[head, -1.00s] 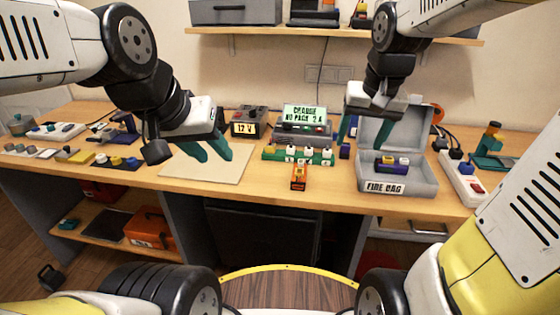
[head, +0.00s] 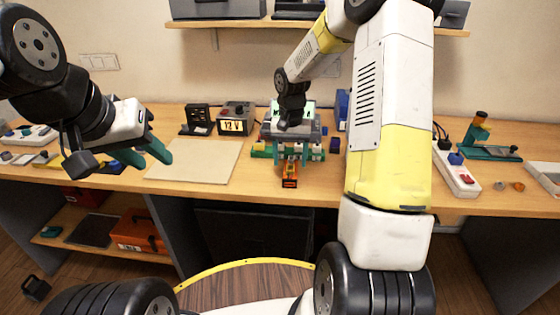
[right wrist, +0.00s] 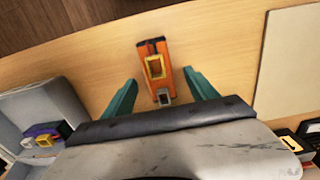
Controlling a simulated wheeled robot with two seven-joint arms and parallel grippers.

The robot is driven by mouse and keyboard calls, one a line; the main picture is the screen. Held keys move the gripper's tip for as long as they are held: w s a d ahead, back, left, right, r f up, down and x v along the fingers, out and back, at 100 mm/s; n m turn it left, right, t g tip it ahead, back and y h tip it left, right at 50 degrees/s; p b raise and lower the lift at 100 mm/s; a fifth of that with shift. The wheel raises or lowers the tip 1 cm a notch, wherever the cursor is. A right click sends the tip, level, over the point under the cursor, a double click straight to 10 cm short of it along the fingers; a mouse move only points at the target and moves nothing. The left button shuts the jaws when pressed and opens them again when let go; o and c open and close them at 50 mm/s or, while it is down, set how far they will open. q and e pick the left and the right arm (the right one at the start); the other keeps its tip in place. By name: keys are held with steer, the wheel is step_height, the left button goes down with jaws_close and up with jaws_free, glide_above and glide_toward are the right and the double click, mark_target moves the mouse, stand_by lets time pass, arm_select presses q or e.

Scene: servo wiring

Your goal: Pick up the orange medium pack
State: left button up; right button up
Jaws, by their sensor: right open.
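The orange medium pack (head: 290,181) sits on the table near its front edge, in front of the row of coloured blocks. In the right wrist view the orange pack (right wrist: 157,86), with a yellow square on top, lies between the two teal fingers of my right gripper (right wrist: 160,77), with a gap on each side. In the head view my right gripper (head: 292,166) is over the pack from behind. It is open and holds nothing. My left gripper (head: 154,160) is open and empty, above the table left of the beige mat.
The beige mat (head: 200,165) lies left of the pack. The 12 V box (head: 236,119) stands behind it. A power strip (head: 457,168) lies at right.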

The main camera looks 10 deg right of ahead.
mark_target(290, 169)
steer(key=shift+f, duration=2)
jaws_close()
